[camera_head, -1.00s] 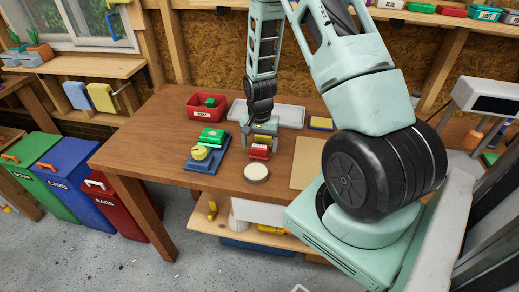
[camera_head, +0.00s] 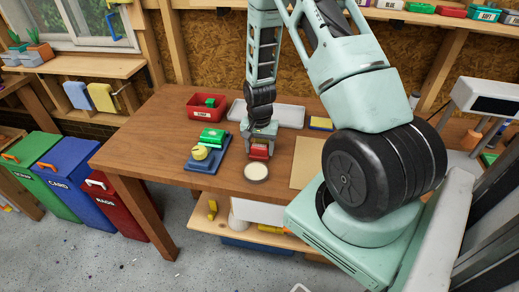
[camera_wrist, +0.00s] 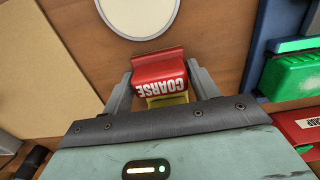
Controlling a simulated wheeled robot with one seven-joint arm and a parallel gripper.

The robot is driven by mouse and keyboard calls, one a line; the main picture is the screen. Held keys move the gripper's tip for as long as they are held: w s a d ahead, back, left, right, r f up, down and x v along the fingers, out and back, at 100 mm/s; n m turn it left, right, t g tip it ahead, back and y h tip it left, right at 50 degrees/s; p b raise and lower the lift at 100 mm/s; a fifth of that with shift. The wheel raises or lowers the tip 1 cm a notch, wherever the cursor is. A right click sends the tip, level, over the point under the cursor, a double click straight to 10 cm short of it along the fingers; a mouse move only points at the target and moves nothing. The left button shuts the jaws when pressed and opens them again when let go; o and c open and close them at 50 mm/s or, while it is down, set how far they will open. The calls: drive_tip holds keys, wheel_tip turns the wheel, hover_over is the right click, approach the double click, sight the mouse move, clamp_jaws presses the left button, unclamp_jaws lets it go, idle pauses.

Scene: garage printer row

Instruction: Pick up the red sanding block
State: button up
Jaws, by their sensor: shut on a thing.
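The red sanding block (camera_head: 259,150) sits between the fingers of my gripper (camera_head: 259,153) over the wooden table. In the wrist view the red sanding block (camera_wrist: 160,75) shows the white word COARSE and a yellow part on the gripper side. Both grey fingers of my gripper (camera_wrist: 158,85) are shut on it, one on each side. I cannot tell whether the block touches the table or is slightly raised.
A round cream disc (camera_head: 256,172) lies just in front of the block. A blue tray (camera_head: 207,156) with a green item (camera_head: 212,136) stands to the left. A red bin (camera_head: 207,106) and a pale tray (camera_head: 274,114) are behind. A tan sheet (camera_head: 307,163) lies right.

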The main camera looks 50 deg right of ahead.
sight(259, 145)
wheel_tip(259, 145, up, 10)
drive_tip(key=shift+f+b, duration=0.1)
drive_tip(key=shift+b, duration=1.1)
drive_tip(key=shift+o, duration=1.2)
drive_tip(key=shift+c, duration=0.2)
drive_tip(key=shift+w, duration=0.1)
